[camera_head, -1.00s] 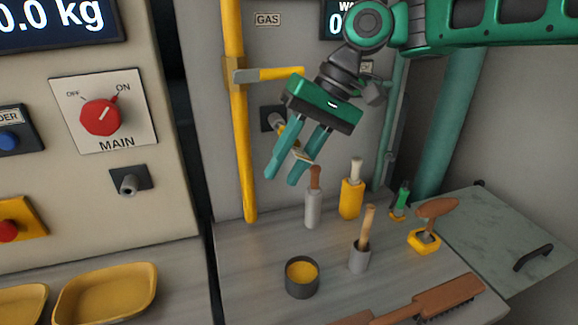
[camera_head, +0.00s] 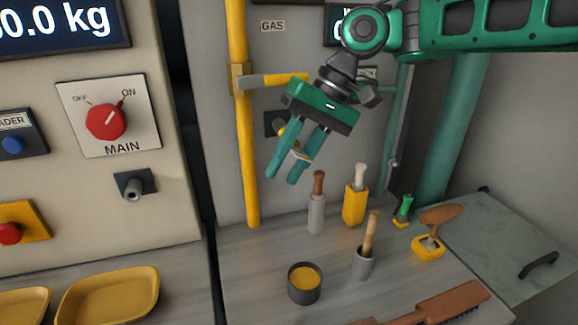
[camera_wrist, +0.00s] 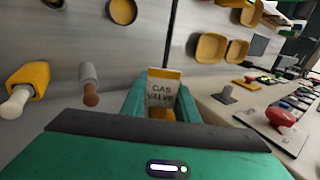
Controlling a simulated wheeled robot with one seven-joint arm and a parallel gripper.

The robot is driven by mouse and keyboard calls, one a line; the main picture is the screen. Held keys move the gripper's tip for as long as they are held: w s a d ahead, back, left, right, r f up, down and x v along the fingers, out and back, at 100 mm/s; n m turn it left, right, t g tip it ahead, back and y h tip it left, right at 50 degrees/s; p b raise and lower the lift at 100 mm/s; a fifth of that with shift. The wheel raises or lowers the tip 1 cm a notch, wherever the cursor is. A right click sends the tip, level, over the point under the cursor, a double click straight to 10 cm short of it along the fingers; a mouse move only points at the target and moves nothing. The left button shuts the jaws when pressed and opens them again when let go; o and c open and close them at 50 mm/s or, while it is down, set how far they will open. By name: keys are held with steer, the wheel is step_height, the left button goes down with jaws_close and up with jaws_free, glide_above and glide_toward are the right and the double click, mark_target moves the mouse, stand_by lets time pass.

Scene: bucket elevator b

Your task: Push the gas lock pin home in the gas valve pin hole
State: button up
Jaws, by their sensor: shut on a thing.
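My gripper (camera_head: 282,178) is shut on the gas lock pin (camera_head: 289,134), in front of the back panel. The pin has a yellow body and carries a tag. In the wrist view the tag (camera_wrist: 162,92) reads GAS VALVE and shows between my gripper's fingers (camera_wrist: 160,105), above a yellow part of the pin. The gas valve pin hole's dark block (camera_head: 271,123) is on the panel right of the yellow gas pipe (camera_head: 244,150). The pin's far end is at this block. The fingers partly cover the pin, and the hole's mouth is hidden, so its depth cannot be told.
A yellow-ended valve lever (camera_head: 275,80) extends right from the pipe, close above my gripper. Below stand a grey holder (camera_head: 316,213) and a yellow holder (camera_head: 354,205) with handled tools, and a dark cup (camera_head: 304,285). The MAIN switch panel (camera_head: 108,115) is at left.

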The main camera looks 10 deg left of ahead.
mark_target(296, 147)
steer(key=shift+w+a, duration=0.15)
steer(key=shift+w, duration=0.1)
steer(key=o, duration=1.2)
steer(key=shift+o, duration=0.2)
steer(key=v, duration=0.8)
steer(key=shift+w+r, duration=0.15)
steer(key=shift+w, duration=0.1)
steer(key=shift+v, duration=1.15)
steer(key=shift+s, duration=0.1)
